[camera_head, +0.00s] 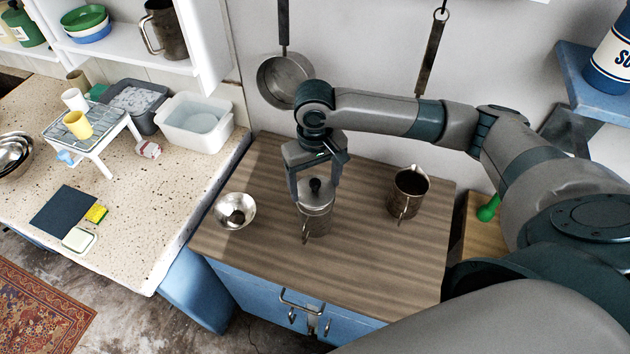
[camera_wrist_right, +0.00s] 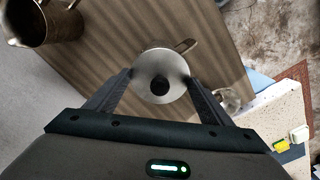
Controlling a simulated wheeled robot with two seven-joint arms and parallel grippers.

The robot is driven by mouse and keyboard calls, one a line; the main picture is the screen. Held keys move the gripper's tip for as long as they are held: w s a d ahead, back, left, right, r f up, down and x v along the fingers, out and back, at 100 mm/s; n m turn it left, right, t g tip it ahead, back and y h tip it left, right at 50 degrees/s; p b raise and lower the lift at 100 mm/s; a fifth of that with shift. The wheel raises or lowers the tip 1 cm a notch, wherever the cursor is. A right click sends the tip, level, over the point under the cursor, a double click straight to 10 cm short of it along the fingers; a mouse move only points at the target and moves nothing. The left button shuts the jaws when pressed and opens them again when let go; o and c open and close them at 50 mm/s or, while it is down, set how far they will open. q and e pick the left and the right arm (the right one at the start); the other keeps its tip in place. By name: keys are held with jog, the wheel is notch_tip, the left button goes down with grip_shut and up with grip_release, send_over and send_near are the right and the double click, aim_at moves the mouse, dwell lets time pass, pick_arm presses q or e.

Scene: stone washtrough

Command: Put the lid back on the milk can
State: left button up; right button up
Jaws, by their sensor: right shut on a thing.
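The round metal lid (camera_head: 316,195) with a black knob is at the mouth of the milk can (camera_head: 317,224), a metal can with a side handle on the wooden worktop. My right gripper (camera_head: 315,190) points down over the can and is shut on the lid, one finger at each side of the rim. In the right wrist view the lid (camera_wrist_right: 158,88) lies between the fingertips (camera_wrist_right: 160,78) and hides most of the can. The can's handle sticks out beyond it. I cannot tell whether the lid rests on the can or hovers just above. My left gripper is out of view.
An open metal jug (camera_head: 409,192) stands right of the can. A small metal bowl (camera_head: 235,210) with something dark in it stands left. A pan (camera_head: 284,80) hangs on the wall behind. The wooden worktop (camera_head: 365,270) is clear in front.

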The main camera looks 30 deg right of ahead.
jog(key=shift+p, duration=0.75)
dwell(0.7)
dwell(0.4)
jog(key=o, duration=1.2)
jog(key=shift+r+p, duration=1.25)
jog(key=shift+p, duration=0.45)
jog(key=shift+r+p, duration=0.35)
jog(key=shift+r, duration=1.85)
